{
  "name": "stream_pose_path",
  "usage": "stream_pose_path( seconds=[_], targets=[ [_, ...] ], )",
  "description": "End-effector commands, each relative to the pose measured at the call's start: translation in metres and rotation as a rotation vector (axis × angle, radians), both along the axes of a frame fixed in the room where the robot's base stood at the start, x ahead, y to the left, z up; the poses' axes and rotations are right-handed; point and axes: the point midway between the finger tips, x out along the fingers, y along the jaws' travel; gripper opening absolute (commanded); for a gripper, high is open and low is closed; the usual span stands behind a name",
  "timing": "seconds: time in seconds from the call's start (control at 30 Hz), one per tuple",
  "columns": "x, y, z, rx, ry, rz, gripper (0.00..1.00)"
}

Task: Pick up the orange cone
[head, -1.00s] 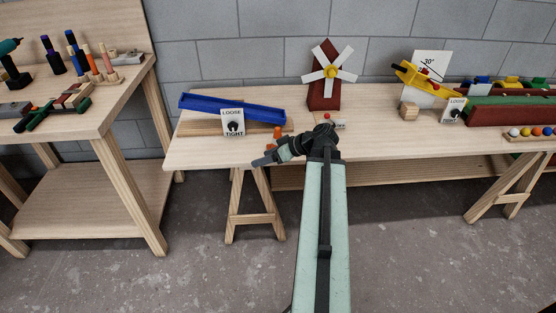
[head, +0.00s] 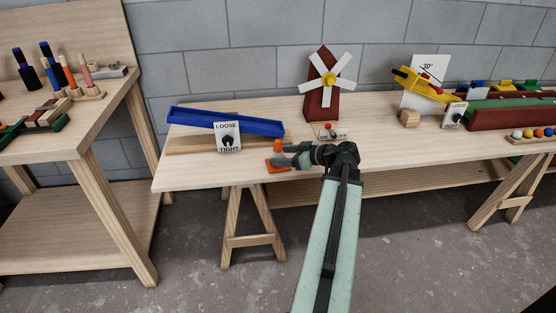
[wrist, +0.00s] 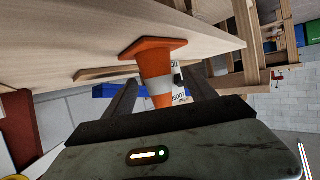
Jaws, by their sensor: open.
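The orange cone (head: 277,165) stands near the front edge of the middle table in the head view, partly hidden by my gripper (head: 284,156). In the wrist view the cone (wrist: 154,68) shows upside down, with a white band and a square orange base on the table top. My gripper (wrist: 160,98) is open, and its two dark fingers reach to either side of the cone's upper part. I cannot tell whether either finger touches the cone.
A blue tray (head: 215,121) and a LOOSE/TIGHT dial card (head: 229,137) stand behind and left of the cone. A red windmill (head: 325,104) with a small switch plate (head: 331,133) is behind my arm. A wooden side bench (head: 95,125) stands at the left.

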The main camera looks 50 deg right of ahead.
Motion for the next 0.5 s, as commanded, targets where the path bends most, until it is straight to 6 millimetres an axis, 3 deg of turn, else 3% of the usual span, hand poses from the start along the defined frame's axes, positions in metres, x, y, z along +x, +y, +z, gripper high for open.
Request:
stream_pose_path(
  seconds=[0.23,0.5],
  targets=[
    [0.013,-0.001,-0.007,-0.001,0.000,-0.004,0.65],
    [0.050,0.003,-0.021,0.002,0.000,-0.004,0.65]
  ],
)
